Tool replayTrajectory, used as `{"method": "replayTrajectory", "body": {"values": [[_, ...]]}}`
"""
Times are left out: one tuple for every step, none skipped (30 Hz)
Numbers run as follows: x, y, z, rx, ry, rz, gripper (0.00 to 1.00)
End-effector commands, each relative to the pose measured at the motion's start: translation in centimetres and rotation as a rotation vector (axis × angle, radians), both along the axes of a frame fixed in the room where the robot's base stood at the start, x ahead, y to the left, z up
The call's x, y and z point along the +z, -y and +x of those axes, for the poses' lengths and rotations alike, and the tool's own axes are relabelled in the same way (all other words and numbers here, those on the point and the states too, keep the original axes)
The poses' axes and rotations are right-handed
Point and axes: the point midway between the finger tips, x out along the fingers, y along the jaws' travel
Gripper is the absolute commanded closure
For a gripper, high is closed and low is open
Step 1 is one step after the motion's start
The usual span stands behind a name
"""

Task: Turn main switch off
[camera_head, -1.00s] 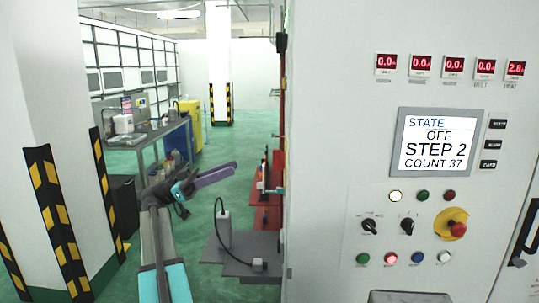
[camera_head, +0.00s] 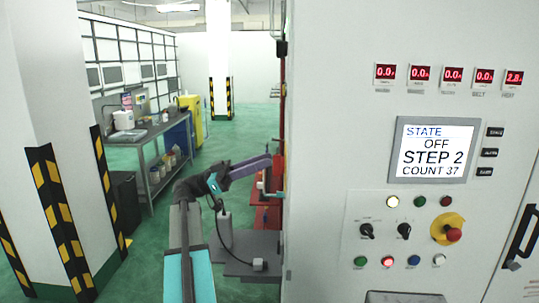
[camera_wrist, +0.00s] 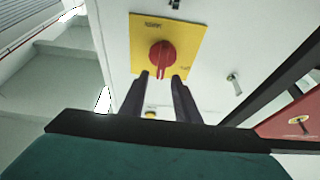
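The main switch is a red rotary knob (camera_wrist: 162,55) on a square yellow plate (camera_wrist: 184,36), seen in the wrist view on a pale wall panel. A narrow red handle part points down from the knob toward the space between my fingers. My gripper (camera_wrist: 162,78) has its two dark fingers apart, just below and in front of the knob. I cannot tell whether they touch it. In the head view, my gripper (camera_head: 273,160) is at the cabinet's left edge, partly hidden, and the main switch is not visible.
The large control cabinet (camera_head: 330,130) fills the right; its screen (camera_head: 433,149) reads STATE OFF, STEP 2. A red-and-yellow button (camera_head: 450,231) is on its front. In the wrist view, a small metal toggle (camera_wrist: 234,84) is right of the plate. Green floor (camera_head: 180,225) is open at left.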

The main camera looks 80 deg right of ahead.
Motion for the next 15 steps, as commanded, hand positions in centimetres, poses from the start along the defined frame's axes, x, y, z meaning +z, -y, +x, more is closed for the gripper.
{"method": "replayTrajectory", "body": {"values": [[0.5, 0.0, -0.7, -0.001, 0.000, 0.001, 0.71], [0.6, 0.0, -1.0, -0.001, 0.000, 0.001, 0.71], [0.7, 0.1, -1.4, -0.001, 0.000, 0.000, 0.71], [0.8, 0.1, -1.6, -0.001, 0.000, 0.000, 0.71], [0.9, 0.2, -1.9, -0.001, 0.000, 0.000, 0.71], [1.0, 0.2, -2.1, -0.001, 0.000, 0.000, 0.71], [1.1, 0.2, -2.3, -0.001, 0.000, 0.000, 0.71], [1.1, 0.3, -2.4, -0.001, 0.000, 0.001, 0.71], [1.1, 0.3, -2.6, 0.000, 0.000, 0.000, 0.71], [1.1, 0.3, -2.6, 0.000, 0.000, 0.001, 0.71], [1.2, 0.3, -2.7, 0.000, 0.000, 0.000, 0.71], [1.2, 0.3, -2.7, 0.000, 0.000, 0.000, 0.71], [1.2, 0.3, -2.8, 0.000, 0.000, 0.000, 0.71], [1.2, 0.3, -2.8, 0.000, 0.000, 0.000, 0.71], [1.1, 0.4, -2.8, 0.000, 0.000, 0.000, 0.71]]}}
